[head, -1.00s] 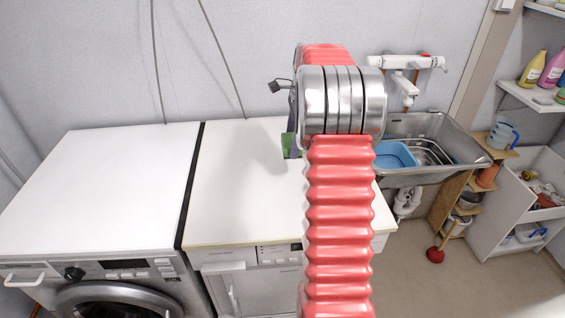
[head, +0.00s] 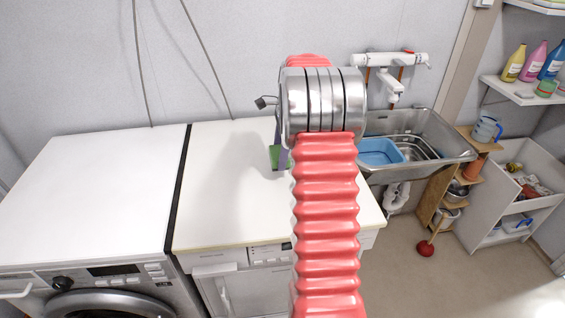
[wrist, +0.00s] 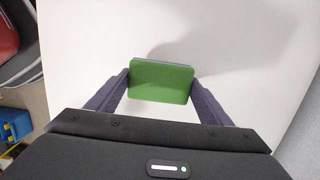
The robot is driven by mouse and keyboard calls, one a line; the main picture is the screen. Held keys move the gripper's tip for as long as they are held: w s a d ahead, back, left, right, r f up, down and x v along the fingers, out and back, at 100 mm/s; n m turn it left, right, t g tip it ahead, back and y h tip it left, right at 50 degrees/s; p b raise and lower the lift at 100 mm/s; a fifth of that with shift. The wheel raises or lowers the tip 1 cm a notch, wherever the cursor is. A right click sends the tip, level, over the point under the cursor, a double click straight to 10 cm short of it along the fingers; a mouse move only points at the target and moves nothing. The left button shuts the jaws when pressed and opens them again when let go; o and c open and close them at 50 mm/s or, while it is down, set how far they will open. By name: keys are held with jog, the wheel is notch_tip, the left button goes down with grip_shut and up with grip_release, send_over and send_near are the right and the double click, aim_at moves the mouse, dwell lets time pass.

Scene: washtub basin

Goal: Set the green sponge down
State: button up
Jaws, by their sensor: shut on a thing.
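The green sponge (wrist: 160,82) is between the two dark fingers of my gripper (wrist: 160,90) in the wrist view, with a finger against each side. My gripper is shut on it. Below it is the white worktop (wrist: 90,45). In the head view a small green part of the sponge (head: 275,158) shows beside a purple finger, over the right-hand white worktop (head: 225,180). My arm hides most of the gripper there. Whether the sponge touches the worktop, I cannot tell.
A steel sink (head: 440,150) with a blue basin (head: 380,152) stands to the right. A second white top (head: 100,190), over a washing machine, lies to the left past a dark gap. Shelves with bottles (head: 515,62) are at the far right. The worktop is clear around the sponge.

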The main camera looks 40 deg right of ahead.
jog(key=shift+f, duration=2.5)
jog(key=o, duration=1)
jog(key=shift+f, duration=0.1)
jog(key=r, duration=0.4)
jog(key=d+r, duration=0.1)
jog(key=r, duration=0.3)
jog(key=s+r, duration=0.1)
jog(key=r, duration=0.3)
jog(key=shift+d, duration=0.25)
